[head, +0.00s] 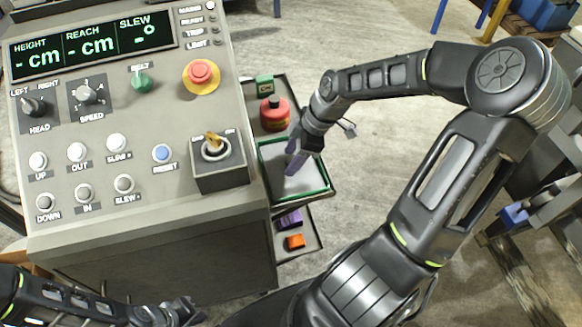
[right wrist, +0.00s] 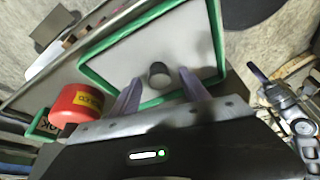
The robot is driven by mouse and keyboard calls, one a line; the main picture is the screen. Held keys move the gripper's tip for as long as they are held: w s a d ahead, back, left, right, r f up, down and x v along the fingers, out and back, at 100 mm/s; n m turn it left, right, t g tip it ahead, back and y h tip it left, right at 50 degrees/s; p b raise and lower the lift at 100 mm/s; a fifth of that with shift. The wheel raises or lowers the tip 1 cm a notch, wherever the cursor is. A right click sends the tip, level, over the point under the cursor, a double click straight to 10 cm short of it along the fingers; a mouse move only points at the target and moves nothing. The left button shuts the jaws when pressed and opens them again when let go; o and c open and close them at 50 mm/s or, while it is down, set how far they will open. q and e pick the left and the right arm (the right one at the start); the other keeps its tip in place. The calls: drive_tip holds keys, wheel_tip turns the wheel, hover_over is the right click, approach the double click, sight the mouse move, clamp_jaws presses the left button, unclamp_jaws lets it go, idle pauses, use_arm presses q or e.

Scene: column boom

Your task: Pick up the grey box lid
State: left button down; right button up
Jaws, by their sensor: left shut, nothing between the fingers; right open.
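The grey box lid (head: 308,180) lies flat inside a green-rimmed box (head: 328,190) beside the console. In the right wrist view the lid (right wrist: 120,62) has a round grey knob (right wrist: 158,74) standing up from it. My right gripper (head: 293,162) is over the lid and hides part of it and its knob in the head view. In the right wrist view its two purple fingers (right wrist: 160,90) are apart, with the knob just beyond and between their tips. I cannot tell whether they touch it. My left gripper (head: 192,313) is shut and empty at the bottom of the head view.
A red canister (head: 275,114) and a green tag-like item (head: 264,86) stand behind the box. Purple (head: 289,220) and orange (head: 295,241) items lie on a lower tray. The control console (head: 120,150) fills the left.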

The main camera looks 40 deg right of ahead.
idle(0.4)
clamp_jaws()
idle(0.4)
